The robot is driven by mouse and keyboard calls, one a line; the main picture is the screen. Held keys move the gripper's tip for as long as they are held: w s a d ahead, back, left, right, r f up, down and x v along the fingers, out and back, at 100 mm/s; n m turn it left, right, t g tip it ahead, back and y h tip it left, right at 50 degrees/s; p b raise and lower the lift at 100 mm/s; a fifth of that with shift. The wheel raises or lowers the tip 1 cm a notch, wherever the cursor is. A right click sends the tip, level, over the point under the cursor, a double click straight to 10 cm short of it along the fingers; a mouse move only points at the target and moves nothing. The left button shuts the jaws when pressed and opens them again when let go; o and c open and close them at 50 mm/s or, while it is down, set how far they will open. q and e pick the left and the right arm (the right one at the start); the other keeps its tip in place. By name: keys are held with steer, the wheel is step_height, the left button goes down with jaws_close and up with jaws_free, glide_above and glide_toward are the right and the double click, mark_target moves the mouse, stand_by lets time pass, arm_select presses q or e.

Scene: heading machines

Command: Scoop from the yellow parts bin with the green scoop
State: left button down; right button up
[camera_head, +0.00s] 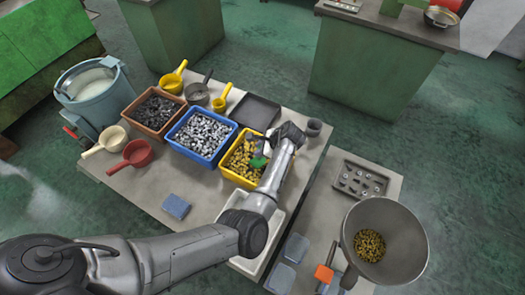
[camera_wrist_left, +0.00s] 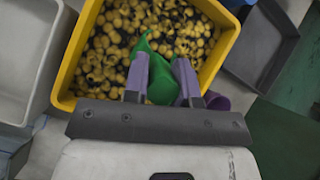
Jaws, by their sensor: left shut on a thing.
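The yellow parts bin (camera_head: 222,172) stands at the right end of a row of bins on the table and holds many small yellow-brass parts. Its yellow wall (camera_wrist_left: 72,62) also fills much of the left wrist view. My left gripper (camera_head: 264,150) is over the bin, pointing down. In the left wrist view its two fingers (camera_wrist_left: 162,78) are closed on the green scoop (camera_wrist_left: 151,58), which lies over or among the parts. The scoop (camera_head: 258,162) also shows in the head view. How deep it sits, and whether it holds parts, I cannot tell. My right gripper is not in view.
A blue bin (camera_head: 176,143) of silver parts and a brown bin (camera_head: 137,124) of dark parts stand left. A white tray (camera_head: 247,267) is in front, partly behind my arm. A black tray (camera_head: 255,112) lies behind. A large bowl (camera_head: 405,235) with brass parts stands right.

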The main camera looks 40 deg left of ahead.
arm_select(q)
steer(key=shift+a+f+b, duration=0.15)
steer(key=shift+f+b, duration=0.3)
steer(key=shift+f, duration=0.3)
steer(key=f+y+b, duration=0.1)
steer(key=y+b, duration=0.1)
steer(key=d+f+y+b, duration=0.1)
steer(key=f+y+b, duration=0.1)
steer(key=y+b, duration=0.1)
steer(key=shift+n+y, duration=0.3)
steer(key=shift+n, duration=0.1)
steer(key=shift+d+y+b, duration=0.2)
steer(key=shift+y+b, duration=0.1)
steer(key=shift+b, duration=0.15)
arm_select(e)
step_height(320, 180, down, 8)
arm_select(q)
step_height(320, 180, up, 11)
steer(key=d+y+p, duration=0.2)
steer(key=p, duration=0.7)
steer(key=shift+d+n, duration=0.15)
steer(key=shift+n, duration=0.15)
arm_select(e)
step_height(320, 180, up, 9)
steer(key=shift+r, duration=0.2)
arm_select(q)
steer(key=shift+s, duration=0.1)
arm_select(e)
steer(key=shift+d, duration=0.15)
